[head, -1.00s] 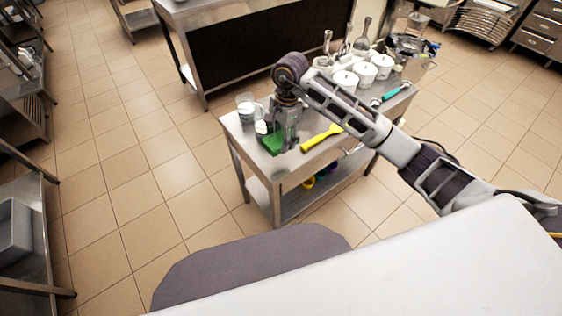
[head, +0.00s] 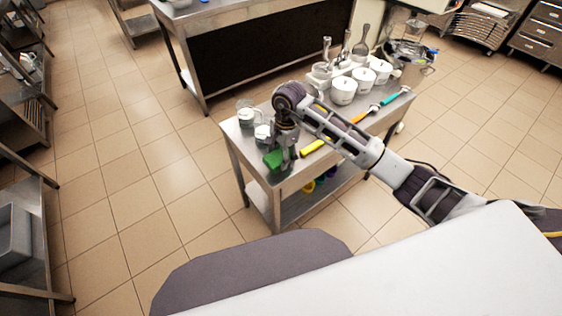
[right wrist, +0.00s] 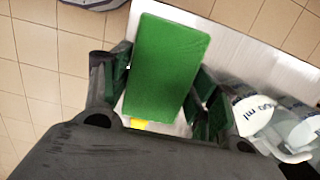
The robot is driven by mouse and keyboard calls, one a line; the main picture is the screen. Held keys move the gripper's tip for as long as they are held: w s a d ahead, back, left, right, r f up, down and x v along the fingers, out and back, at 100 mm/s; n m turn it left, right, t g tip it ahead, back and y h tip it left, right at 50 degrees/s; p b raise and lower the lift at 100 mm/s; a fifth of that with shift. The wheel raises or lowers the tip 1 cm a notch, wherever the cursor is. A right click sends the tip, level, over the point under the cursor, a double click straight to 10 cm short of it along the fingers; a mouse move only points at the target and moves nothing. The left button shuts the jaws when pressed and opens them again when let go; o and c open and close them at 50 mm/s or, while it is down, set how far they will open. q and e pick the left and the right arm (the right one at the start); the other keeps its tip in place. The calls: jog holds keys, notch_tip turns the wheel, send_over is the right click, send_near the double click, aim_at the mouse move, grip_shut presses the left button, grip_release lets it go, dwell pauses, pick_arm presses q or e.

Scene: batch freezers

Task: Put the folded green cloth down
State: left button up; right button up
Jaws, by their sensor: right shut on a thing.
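The folded green cloth (head: 273,159) is a small flat green block at the near left end of the steel table. My right gripper (head: 284,162) is shut on it from above and partly hides it. In the right wrist view the cloth (right wrist: 165,60) stands out between the two dark fingers, over the pale table top. I cannot tell whether its underside touches the table. My left gripper is not in view.
The steel table (head: 235,150) holds measuring jugs (head: 246,116) just behind the gripper. A yellow-handled tool (head: 315,147) lies to the right, with a teal-handled tool (head: 396,96) and white tubs (head: 344,90) farther back. Open tiled floor lies left of the table.

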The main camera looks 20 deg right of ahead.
jog(key=shift+f, duration=0.35)
notch_tip(320, 180, down, 2)
jog(key=shift+f, duration=0.25)
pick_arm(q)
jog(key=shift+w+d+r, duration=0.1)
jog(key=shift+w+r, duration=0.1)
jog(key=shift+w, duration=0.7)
pick_arm(e)
jog(key=shift+f, duration=0.25)
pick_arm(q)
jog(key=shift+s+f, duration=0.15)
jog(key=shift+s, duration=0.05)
pick_arm(e)
jog(key=shift+f, duration=0.15)
jog(key=o, duration=1.1)
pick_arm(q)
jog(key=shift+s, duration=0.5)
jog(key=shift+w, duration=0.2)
